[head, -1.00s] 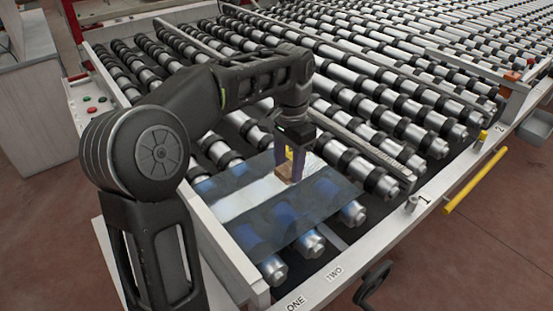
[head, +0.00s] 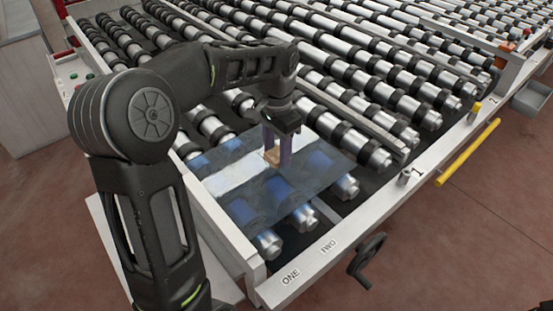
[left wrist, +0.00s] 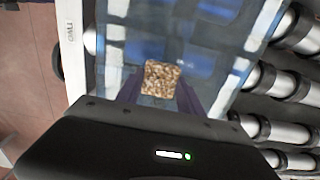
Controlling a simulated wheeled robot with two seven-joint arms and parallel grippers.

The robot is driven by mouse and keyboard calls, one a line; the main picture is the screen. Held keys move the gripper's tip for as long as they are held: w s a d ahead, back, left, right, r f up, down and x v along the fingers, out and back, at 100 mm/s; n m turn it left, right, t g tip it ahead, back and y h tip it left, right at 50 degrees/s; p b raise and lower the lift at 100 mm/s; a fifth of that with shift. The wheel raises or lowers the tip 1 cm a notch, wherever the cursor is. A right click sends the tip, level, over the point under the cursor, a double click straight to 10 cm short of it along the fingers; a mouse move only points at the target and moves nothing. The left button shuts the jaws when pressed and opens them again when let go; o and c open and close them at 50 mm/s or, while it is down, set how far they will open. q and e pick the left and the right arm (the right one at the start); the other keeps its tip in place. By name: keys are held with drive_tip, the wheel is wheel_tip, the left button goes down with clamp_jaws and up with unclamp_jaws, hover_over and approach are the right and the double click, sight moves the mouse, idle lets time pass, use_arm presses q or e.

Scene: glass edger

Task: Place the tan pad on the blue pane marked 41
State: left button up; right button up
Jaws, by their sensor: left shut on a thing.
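The tan pad (left wrist: 161,79) is a small speckled block. It sits between the purple fingers of my left gripper (left wrist: 160,92), which is shut on it. In the head view the pad (head: 272,157) shows at the fingertips of my left gripper (head: 277,150), low over the blue pane. I cannot tell whether it touches the glass. The blue pane (head: 255,205) is a see-through sheet lying on the rollers at the near end; it also fills much of the left wrist view (left wrist: 205,60). No mark 41 is readable on it. My right gripper is not in view.
Rows of metal rollers (head: 385,95) with black rings fill the machine bed. The white front rail (head: 310,268) carries labels ONE, TWO, 1 and 2. A black hand crank (head: 367,258) and a yellow bar (head: 468,153) stick out from the front.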

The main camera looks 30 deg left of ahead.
sight(277, 154)
use_arm(q)
wheel_tip(277, 154, down, 3)
drive_tip(key=shift+f+p, duration=0.1)
drive_tip(key=shift+p, duration=0.2)
drive_tip(key=shift+f, duration=0.25)
drive_tip(key=shift+f, duration=0.15)
drive_tip(key=o, duration=1.3)
